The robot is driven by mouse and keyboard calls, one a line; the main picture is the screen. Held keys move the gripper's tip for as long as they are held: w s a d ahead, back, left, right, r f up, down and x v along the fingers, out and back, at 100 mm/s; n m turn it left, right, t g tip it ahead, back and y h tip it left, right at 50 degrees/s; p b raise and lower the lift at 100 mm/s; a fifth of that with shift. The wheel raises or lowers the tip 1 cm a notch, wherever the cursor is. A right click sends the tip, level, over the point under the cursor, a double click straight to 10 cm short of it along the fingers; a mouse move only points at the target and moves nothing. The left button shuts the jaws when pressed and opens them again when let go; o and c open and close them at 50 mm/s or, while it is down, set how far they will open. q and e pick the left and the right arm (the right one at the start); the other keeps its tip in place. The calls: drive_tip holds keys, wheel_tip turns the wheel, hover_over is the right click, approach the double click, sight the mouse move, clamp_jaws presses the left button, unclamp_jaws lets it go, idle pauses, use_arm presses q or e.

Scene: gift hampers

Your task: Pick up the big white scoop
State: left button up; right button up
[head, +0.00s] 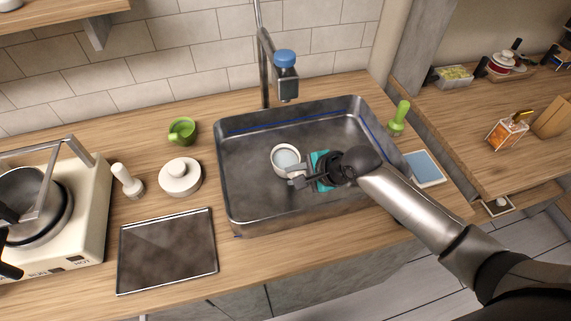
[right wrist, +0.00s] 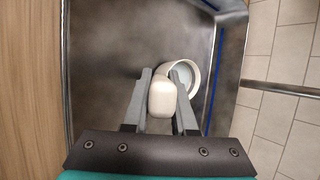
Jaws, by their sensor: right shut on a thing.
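The big white scoop (head: 285,160) is in the grey metal sink, with its round cup opening upward. In the right wrist view its cup (right wrist: 190,70) lies beyond the fingertips, and its thick, rounded white handle (right wrist: 162,98) is between the fingers. My right gripper (head: 297,177) reaches into the sink from the right and is shut on the scoop's handle. It also shows in the right wrist view (right wrist: 162,90). Whether the scoop touches the sink floor is not clear.
The sink (head: 250,185) has raised walls around the scoop. A faucet (head: 264,70) and blue-capped dispenser (head: 285,75) stand behind it. A green-handled brush (head: 399,118) stands to the right. A white lidded pot (head: 180,177), green cup (head: 182,131) and dark tray (head: 167,252) are left.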

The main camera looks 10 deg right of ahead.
clamp_jaws()
idle(0.9)
drive_tip(key=shift+r, duration=0.1)
drive_tip(key=shift+r+p, duration=0.85)
drive_tip(key=shift+r, duration=4.05)
